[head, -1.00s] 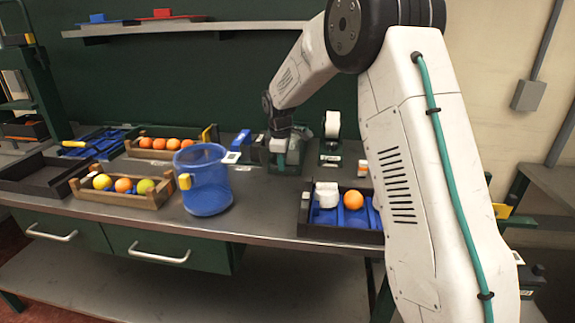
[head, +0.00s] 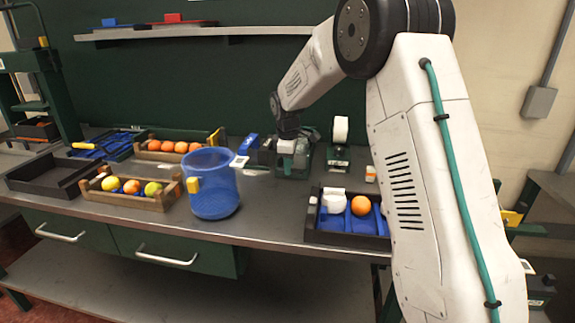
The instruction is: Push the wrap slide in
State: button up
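My gripper (head: 291,146) is at the small green bench device (head: 291,172) on the back of the worktop, pointing down over it. Its fingers are small and partly hidden, so I cannot see whether they are open or shut. A dark part (head: 265,152) sits at the device's left side, next to a blue piece (head: 249,143). I cannot tell for certain which part is the wrap slide, or how far in it is. Contact between my gripper and the device is unclear.
A white roll on a green stand (head: 340,130) stands right of the device. A blue bin (head: 212,190) stands front left. A dark tray (head: 345,240) holds an orange (head: 361,205) and a white item (head: 333,203). Wooden crates (head: 110,198) of fruit are left. Bare worktop lies between bin and tray.

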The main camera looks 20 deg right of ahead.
notch_tip(320, 180, up, 7)
jog(key=s, duration=0.1)
jog(key=shift+a, duration=0.3)
dwell(0.4)
jog(key=s+a+r+m, duration=0.1)
jog(key=s+a+m, duration=0.1)
jog(key=s, duration=1.3)
jog(key=s+a+r+m, duration=0.2)
jog(key=s+m, duration=0.3)
jog(key=s, duration=1.1)
jog(key=s+a+r+m+y, duration=0.1)
jog(key=s+m, duration=0.3)
jog(key=s, duration=1.1)
jog(key=shift+s+a+r, duration=0.3)
jog(key=shift+s+a, duration=0.05)
jog(key=shift+a, duration=0.5)
